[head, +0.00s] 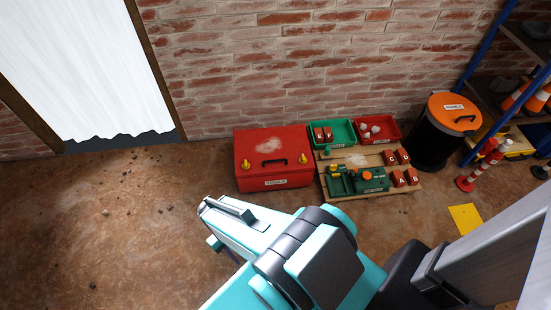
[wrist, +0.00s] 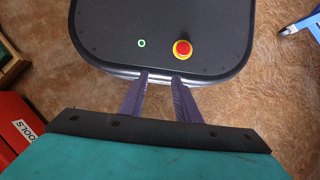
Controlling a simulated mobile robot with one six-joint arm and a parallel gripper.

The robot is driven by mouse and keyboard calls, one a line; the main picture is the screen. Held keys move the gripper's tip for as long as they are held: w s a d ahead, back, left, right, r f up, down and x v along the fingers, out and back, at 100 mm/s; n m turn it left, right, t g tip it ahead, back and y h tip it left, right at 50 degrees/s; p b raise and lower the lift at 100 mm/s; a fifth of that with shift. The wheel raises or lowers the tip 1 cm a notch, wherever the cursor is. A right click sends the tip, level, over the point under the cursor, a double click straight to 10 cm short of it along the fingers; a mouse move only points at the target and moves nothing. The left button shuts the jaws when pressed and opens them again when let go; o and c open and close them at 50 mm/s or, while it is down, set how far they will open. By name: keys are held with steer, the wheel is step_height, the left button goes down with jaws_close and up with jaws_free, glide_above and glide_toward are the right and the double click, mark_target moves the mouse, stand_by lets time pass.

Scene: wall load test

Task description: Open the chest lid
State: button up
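The red chest (head: 273,179) stands on the floor against the brick wall, and its lid (head: 291,143) is down. A dark handle and two yellow latches show on it, with a pale dusty patch on top. My gripper (head: 222,225) is in front of the chest and to its lower left in the head view, apart from it. In the wrist view my gripper (wrist: 161,77) has its two dark fingers apart with nothing between them. A red surface with a TOOLS label (wrist: 22,130) is at the left edge there, partly cut off.
Right of the chest, a wooden pallet (head: 350,194) holds a green toolbox and lettered red blocks. A green bin (head: 342,126) and a red bin (head: 367,122) stand behind. A black drum (head: 428,140) and shelving are farther right. Floor left of the chest is mostly clear.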

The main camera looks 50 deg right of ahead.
steer(key=shift+w, duration=0.1)
steer(key=w+d+f+n+t+y+b, duration=0.25)
steer(key=w+d+b, duration=0.45)
steer(key=w, duration=0.4)
step_height(320, 180, up, 7)
steer(key=n+t+b, duration=0.7)
steer(key=n+b, duration=0.1)
steer(key=b, duration=1.5)
glide_above(275, 161)
steer(key=s+d, duration=0.2)
steer(key=s, duration=0.3)
steer(key=shift+s+d+r+t, duration=0.15)
steer(key=shift+d+r+t, duration=0.05)
steer(key=shift+d+t, duration=0.05)
steer(key=shift+f, duration=0.1)
steer(key=b+x, duration=0.4)
steer(key=x, duration=0.9)
steer(key=shift+d+f+b, duration=0.1)
steer(key=shift+f+b, duration=0.2)
steer(key=shift+f, duration=0.05)
